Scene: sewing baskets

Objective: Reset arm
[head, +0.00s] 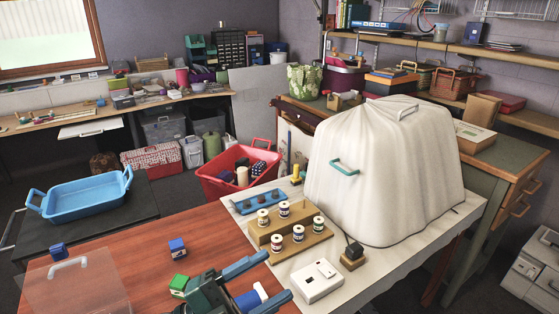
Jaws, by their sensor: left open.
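My left gripper (277,276) is at the bottom middle of the head view, low over the red-brown wooden table (150,250). Its two long blue-grey fingers are spread apart, pointing right. A blue and white item (248,299) shows between the fingers, partly hidden by them; I cannot tell whether it touches them. My right gripper is not in view.
A wooden rack (290,228) with several thread spools stands right of the gripper, near a white box (317,281) and a large white-covered object (385,170). Small blocks (178,285) and a clear lid (75,285) lie left. A red basket (215,185) is behind.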

